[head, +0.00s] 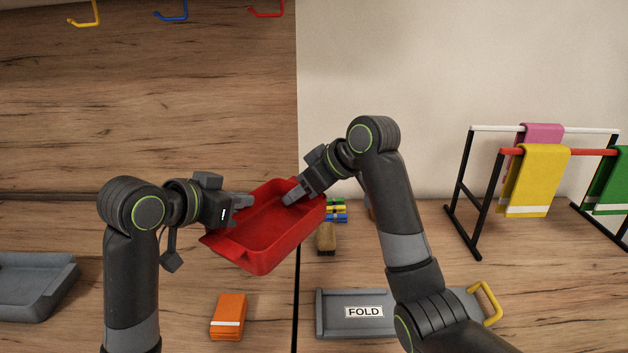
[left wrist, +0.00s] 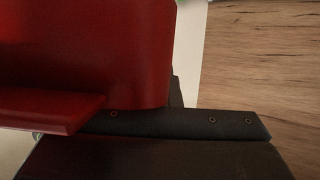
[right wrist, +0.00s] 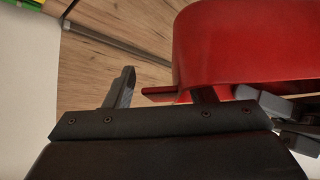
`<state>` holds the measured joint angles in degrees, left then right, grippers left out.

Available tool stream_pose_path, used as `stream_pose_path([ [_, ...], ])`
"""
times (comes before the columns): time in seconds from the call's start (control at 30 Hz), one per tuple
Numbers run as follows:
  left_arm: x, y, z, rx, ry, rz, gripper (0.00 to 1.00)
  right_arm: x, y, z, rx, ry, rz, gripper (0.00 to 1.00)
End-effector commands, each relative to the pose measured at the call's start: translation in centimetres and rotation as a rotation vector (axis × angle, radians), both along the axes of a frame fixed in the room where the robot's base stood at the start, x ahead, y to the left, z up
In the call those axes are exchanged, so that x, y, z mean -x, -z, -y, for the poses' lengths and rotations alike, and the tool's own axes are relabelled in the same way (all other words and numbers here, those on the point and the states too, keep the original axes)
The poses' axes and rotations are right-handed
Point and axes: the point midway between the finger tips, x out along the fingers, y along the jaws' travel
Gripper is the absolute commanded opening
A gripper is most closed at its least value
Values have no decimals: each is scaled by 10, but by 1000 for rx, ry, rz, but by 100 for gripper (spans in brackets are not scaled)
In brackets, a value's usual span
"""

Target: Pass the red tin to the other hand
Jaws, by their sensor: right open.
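The red tin (head: 270,240), a shallow open tray, is held tilted in the air between my two arms in the head view. My left gripper (head: 243,206) is shut on its left end. The tin fills much of the left wrist view (left wrist: 90,50), where the fingertips are hidden. My right gripper (head: 294,192) is at the tin's right end with its jaws apart. In the right wrist view the tin (right wrist: 245,45) is close; its flat lip reaches between the spread fingers (right wrist: 163,95). I cannot tell whether either finger touches it.
An orange folded cloth (head: 229,316), a brush (head: 326,238) and a grey FOLD board (head: 340,325) lie below. A grey tray (head: 35,285) is at the left. A rack with cloths (head: 535,180) stands right. Hooks (head: 85,15) hang above.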

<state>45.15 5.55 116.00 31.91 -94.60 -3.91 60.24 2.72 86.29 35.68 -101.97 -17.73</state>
Motion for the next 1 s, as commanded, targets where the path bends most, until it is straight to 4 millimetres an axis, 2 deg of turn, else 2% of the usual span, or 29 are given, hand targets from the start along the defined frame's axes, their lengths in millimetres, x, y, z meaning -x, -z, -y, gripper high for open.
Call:
stream_pose_path([
  [0.33,1,-3,2,6,4,8,0,-2,5,-2,1,0,-3,50],
  [0.7,1,-4,2,7,5,10,0,-3,6,-1,5,4,-5,3],
  [0.77,1,-4,2,6,4,11,0,-3,6,0,5,5,-5,0],
  [0.9,1,-3,1,5,4,9,20,-2,5,-1,4,4,-4,0],
  [0.97,1,-3,1,4,3,8,27,-2,4,-1,2,3,-2,0],
  [1.0,1,-3,1,4,3,7,28,-2,4,-1,2,3,-2,0],
])
